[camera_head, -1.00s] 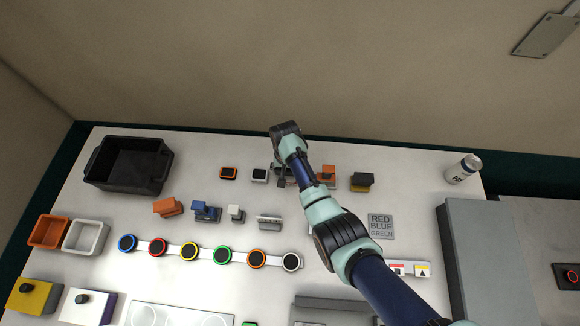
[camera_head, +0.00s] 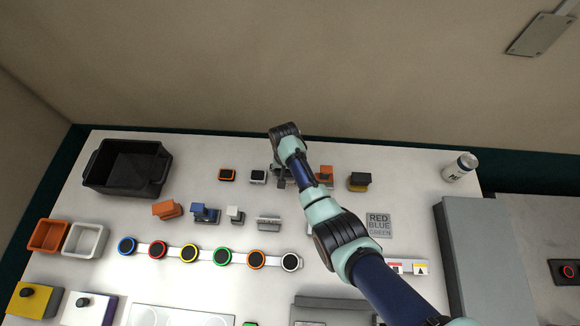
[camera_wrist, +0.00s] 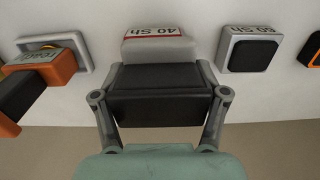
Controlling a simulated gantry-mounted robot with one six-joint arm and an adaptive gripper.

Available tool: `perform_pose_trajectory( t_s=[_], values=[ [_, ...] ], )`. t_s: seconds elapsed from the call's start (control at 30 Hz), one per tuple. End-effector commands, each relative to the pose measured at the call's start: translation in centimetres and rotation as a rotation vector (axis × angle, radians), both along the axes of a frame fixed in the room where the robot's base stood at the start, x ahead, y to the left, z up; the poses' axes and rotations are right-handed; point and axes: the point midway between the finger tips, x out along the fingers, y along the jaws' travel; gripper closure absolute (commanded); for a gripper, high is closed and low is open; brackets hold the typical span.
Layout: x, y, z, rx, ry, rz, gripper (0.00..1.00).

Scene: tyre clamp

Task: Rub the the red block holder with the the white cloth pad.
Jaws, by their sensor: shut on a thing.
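In the wrist view my gripper (camera_wrist: 160,105) is shut on a dark-handled pale block (camera_wrist: 158,47), with upside-down lettering in a red frame on its pale part. I cannot tell if this is the white cloth pad or whether it touches the surface. In the head view my gripper is mostly hidden behind my arm, at the back row. An orange-rimmed black holder (camera_head: 228,175) lies left of it, the nearest to red; its rim also shows at the wrist view's right edge (camera_wrist: 314,48). A small white block (camera_head: 235,214) stands nearer the front.
A white-rimmed holder (camera_wrist: 249,48) is close on the right in the wrist view. An orange block marked "rough" (camera_wrist: 50,60) is close on the left. A yellow and dark block (camera_head: 360,181), black bin (camera_head: 127,166) and white can (camera_head: 460,167) stand farther off.

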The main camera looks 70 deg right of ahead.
Motion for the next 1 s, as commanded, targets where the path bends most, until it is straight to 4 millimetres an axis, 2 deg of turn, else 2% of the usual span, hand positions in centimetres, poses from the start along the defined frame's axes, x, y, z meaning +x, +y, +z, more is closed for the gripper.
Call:
perform_pose_trajectory(
  t_s=[0.27, 0.7, 1.0],
  values=[
    [0.2, 0.3, -0.2, 0.004, 0.0, 0.0, 0.55],
    [-2.0, -0.4, -0.1, 0.004, 0.002, 0.0, 0.55],
    [-1.0, -0.1, -0.3, 0.003, 0.001, 0.002, 0.55]
  ],
)
